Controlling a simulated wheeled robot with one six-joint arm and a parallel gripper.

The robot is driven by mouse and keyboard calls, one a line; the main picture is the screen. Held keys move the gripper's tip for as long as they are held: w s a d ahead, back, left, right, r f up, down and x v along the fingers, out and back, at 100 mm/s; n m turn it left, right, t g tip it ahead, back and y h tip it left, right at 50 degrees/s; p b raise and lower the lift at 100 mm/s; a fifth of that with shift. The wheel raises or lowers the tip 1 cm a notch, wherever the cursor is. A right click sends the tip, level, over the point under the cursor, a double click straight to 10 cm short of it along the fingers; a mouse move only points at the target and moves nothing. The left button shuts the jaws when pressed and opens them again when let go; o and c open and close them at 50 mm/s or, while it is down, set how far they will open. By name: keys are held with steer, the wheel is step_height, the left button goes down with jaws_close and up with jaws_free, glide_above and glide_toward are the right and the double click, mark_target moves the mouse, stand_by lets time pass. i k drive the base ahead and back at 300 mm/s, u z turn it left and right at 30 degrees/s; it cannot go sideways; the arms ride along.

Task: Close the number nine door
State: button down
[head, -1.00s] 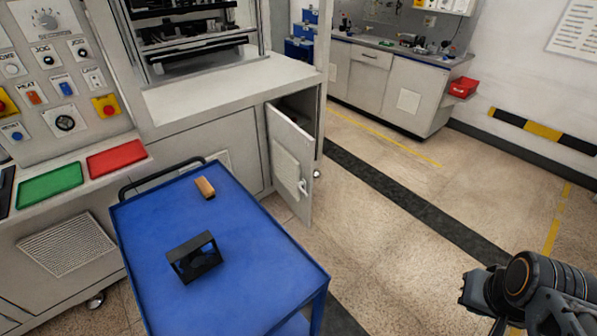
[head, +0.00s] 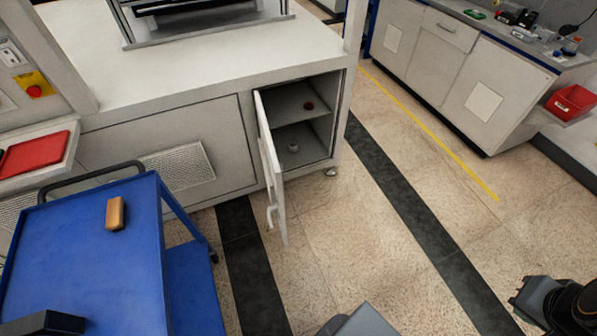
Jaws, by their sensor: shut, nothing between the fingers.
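A light grey cabinet door (head: 268,165) stands open in the head view, swung out from the right end of the large machine's base. Its handle (head: 271,210) is on the free edge, low down. I cannot read a number on it. The open cabinet (head: 318,135) shows a shelf with a small red round item (head: 308,105) and a small grey item (head: 293,147) below. My gripper (head: 518,302) is at the lower right corner, partly cut off, shut and empty, well apart from the door.
A blue cart (head: 105,240) stands left of the door, with an orange-brown block (head: 115,213) and a black object (head: 42,324) on it. A workbench (head: 475,85) with a red bin (head: 572,103) is at the right back. The floor right of the door is clear.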

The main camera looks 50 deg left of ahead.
mark_target(270, 178)
steer(key=z, duration=0.05)
steer(key=i, duration=0.45)
steer(key=u, duration=4.15)
steer(key=i, duration=0.5)
steer(key=u, duration=0.05)
